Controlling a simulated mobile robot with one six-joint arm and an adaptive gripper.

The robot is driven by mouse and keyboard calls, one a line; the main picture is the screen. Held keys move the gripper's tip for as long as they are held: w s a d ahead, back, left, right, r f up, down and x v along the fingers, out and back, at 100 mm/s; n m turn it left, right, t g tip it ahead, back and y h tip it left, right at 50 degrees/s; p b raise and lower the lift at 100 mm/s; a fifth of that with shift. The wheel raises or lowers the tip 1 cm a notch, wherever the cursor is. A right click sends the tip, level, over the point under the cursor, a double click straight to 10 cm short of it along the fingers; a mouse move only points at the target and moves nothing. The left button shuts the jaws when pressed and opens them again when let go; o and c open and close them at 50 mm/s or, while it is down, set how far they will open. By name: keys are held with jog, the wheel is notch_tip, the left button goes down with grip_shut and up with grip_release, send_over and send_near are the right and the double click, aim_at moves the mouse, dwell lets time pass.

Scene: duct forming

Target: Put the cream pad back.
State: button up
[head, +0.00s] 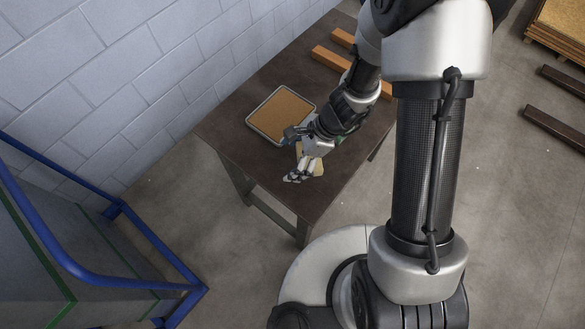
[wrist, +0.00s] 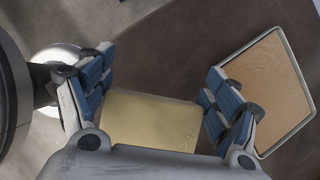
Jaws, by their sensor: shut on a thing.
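The cream pad (wrist: 150,120) is a flat, pale yellow rectangle between the two blue-padded fingers of my gripper (wrist: 155,95) in the wrist view. My gripper is shut on the pad. In the head view my gripper (head: 298,176) is over the near part of the dark table, and part of the pad (head: 318,168) shows beside it. The arm hides the rest. I cannot tell whether the pad touches the table. A tray (head: 281,115) with a pale rim and a brown-orange inside lies on the table just beyond my gripper; it is at the right in the wrist view (wrist: 265,90).
The dark table (head: 235,125) stands along a white block wall. Several orange-brown bars (head: 330,58) lie at its far end. A blue-railed cart (head: 90,250) stands at the left. Dark beams (head: 556,128) and a pallet (head: 560,25) lie on the floor at the right.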

aim_at(286, 173)
jog(key=shift+f+b, duration=1)
jog(key=shift+f, duration=1.45)
jog(key=shift+f+b, duration=0.45)
jog(key=shift+b, duration=0.05)
jog(key=shift+f, duration=0.2)
jog(key=o, duration=1.3)
jog(key=shift+o, duration=0.2)
jog(key=shift+r, duration=0.1)
